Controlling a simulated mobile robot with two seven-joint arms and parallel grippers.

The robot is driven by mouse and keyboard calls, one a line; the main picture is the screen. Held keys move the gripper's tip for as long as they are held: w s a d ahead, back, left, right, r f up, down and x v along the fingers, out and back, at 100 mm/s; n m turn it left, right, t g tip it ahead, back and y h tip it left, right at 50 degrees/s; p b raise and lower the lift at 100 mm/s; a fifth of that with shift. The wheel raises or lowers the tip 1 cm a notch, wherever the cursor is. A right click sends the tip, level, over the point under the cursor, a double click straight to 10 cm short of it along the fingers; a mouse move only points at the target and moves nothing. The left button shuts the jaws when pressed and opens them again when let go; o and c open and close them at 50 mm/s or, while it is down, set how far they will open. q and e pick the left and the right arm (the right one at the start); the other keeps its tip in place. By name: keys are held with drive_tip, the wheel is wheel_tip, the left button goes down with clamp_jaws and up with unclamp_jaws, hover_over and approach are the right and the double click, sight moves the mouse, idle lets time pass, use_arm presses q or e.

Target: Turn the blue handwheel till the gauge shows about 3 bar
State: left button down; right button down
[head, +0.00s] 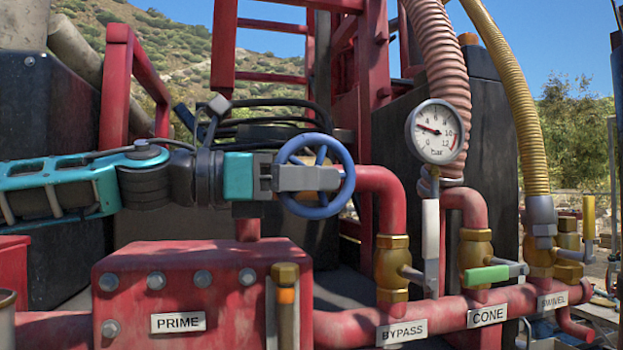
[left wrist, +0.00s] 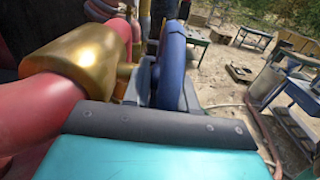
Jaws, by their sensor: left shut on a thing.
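The blue handwheel (head: 348,170) stands upright on the red pipe beside the bypass riser. My left gripper (head: 325,178) reaches in from the left and is shut on the wheel, across its middle. In the left wrist view the handwheel (left wrist: 172,65) shows edge-on, next to a brass valve body (left wrist: 80,60). The pressure gauge (head: 436,132) is at upper right, marked in bar. Its needle points left and slightly up, between 2 and 4, at roughly 3. My right gripper is not in view.
A red manifold (head: 350,328) with PRIME, BYPASS, CONE and SWIVEL labels runs below. Valve levers, including a green one (head: 486,276), stick out at right. Ribbed hoses (head: 447,70) hang behind the gauge. Work tables (left wrist: 255,35) stand on open ground in the left wrist view.

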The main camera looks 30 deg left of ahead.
use_arm(q)
drive_tip(key=shift+r+p, duration=0.2)
drive_tip(key=shift+p, duration=0.15)
drive_tip(key=shift+r+g+y+p, duration=0.1)
drive_tip(key=shift+g+y+p, duration=0.4)
drive_tip(key=shift+p, duration=0.5)
drive_tip(key=shift+g+p, duration=0.35)
drive_tip(key=shift+g, duration=0.05)
drive_tip(key=shift+f, duration=0.25)
drive_tip(key=c, duration=1)
unclamp_jaws()
drive_tip(key=shift+s, duration=0.1)
